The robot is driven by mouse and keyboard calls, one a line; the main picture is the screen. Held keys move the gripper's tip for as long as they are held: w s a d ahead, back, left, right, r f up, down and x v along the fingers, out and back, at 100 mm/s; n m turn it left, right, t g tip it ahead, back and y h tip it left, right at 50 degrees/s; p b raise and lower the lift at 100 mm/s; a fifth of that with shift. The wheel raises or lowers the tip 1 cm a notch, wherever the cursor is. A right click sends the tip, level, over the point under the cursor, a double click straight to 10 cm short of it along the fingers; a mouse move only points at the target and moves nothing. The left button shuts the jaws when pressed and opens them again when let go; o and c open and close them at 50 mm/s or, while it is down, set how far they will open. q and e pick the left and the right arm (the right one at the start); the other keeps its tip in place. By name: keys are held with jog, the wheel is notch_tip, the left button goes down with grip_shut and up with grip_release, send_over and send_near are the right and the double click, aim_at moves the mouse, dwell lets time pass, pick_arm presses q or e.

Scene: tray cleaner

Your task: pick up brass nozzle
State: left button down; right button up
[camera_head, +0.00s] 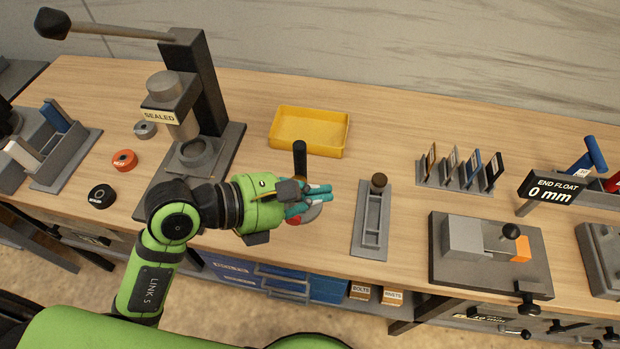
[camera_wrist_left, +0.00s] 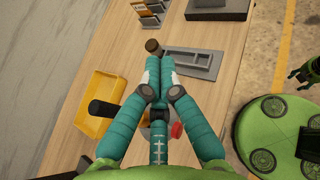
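A small brown round-topped piece (camera_head: 379,181) stands at the back end of a grey slotted holder (camera_head: 368,245). It may be the brass nozzle, but I cannot tell for sure. It also shows in the left wrist view (camera_wrist_left: 153,46), just beyond the fingertips. My left gripper (camera_head: 322,190) has teal fingers. It is over the table, left of the holder and apart from the brown piece. In the left wrist view its fingertips (camera_wrist_left: 159,62) are close together, with nothing seen between them. My right gripper cannot be made out.
A black upright handle (camera_head: 300,158) stands just behind the left gripper. A yellow tray (camera_head: 276,142) lies behind it. A press marked SEALED (camera_head: 208,85) stands left. A grey fixture (camera_head: 490,280) and a slotted rack (camera_head: 455,182) are right. Bare wood lies around the holder.

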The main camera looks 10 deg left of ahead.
pick_arm(q)
jog(key=shift+c, duration=2)
grip_release()
